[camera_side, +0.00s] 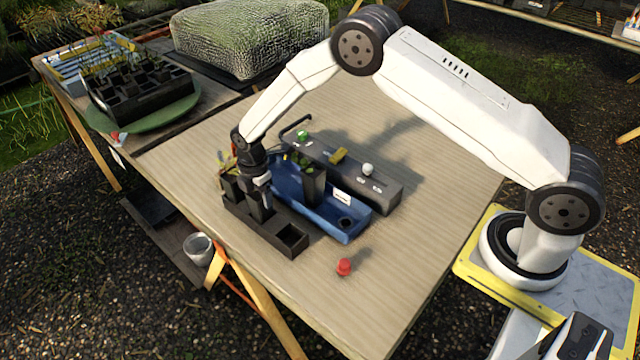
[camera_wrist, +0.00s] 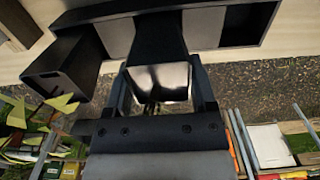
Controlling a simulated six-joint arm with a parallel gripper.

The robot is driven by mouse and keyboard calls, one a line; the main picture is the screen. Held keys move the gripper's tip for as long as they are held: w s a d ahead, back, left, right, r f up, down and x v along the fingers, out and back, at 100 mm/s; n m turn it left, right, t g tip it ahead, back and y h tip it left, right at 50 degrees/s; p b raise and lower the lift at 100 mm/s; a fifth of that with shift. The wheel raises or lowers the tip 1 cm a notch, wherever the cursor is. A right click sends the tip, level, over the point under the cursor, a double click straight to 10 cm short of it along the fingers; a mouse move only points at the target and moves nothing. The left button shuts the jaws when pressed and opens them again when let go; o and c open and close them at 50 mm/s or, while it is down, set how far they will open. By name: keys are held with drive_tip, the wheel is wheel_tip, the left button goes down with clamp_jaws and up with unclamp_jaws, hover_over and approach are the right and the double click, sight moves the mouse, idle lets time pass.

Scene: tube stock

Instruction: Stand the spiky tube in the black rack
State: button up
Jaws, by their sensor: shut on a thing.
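The black rack (camera_side: 291,238) stands on the near left of the table, with one empty slot at its right end; it also shows at the top of the wrist view (camera_wrist: 232,28). My gripper (camera_side: 262,183) is shut on a black tube (camera_side: 261,205) at the rack's middle; in the wrist view the tube (camera_wrist: 157,35) stands between my fingers (camera_wrist: 160,88). It looks upright and in line with the slot; whether its foot is seated is hidden. Its plant is hidden, so I cannot tell whether it is spiky. Another black tube (camera_wrist: 68,66) with pointed yellow-green leaves (camera_wrist: 62,104) stands beside it.
A blue tray (camera_side: 345,232) behind the rack holds a leafy black tube (camera_side: 314,187). A grey block (camera_side: 384,194) with small knobs lies beyond. A red knob-like piece (camera_side: 344,267) lies in front. The table's right part is clear.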

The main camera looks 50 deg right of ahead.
drive_tip(key=shift+f, duration=0.3)
idle(0.5)
drive_tip(key=o, duration=1.3)
drive_tip(key=shift+r, duration=3.95)
drive_tip(key=shift+s+d+r+m, duration=0.3)
drive_tip(key=shift+r+m, duration=0.1)
drive_tip(key=s+d+r+m+t, duration=0.1)
drive_tip(key=s+d+r+m, duration=0.1)
drive_tip(key=s+m, duration=0.3)
drive_tip(key=s+d+r+m, duration=0.3)
drive_tip(key=s+m, duration=0.3)
drive_tip(key=s, duration=0.5)
drive_tip(key=s+d+r+m+t, duration=0.1)
drive_tip(key=s+d+r+m, duration=0.2)
drive_tip(key=s+m, duration=0.3)
drive_tip(key=shift+s+d+r+t, duration=0.15)
drive_tip(key=shift+s+r, duration=0.15)
drive_tip(key=shift+s, duration=0.3)
drive_tip(key=shift+s+d+r+t, duration=0.15)
drive_tip(key=shift+s+r, duration=0.1)
drive_tip(key=shift+s, duration=0.3)
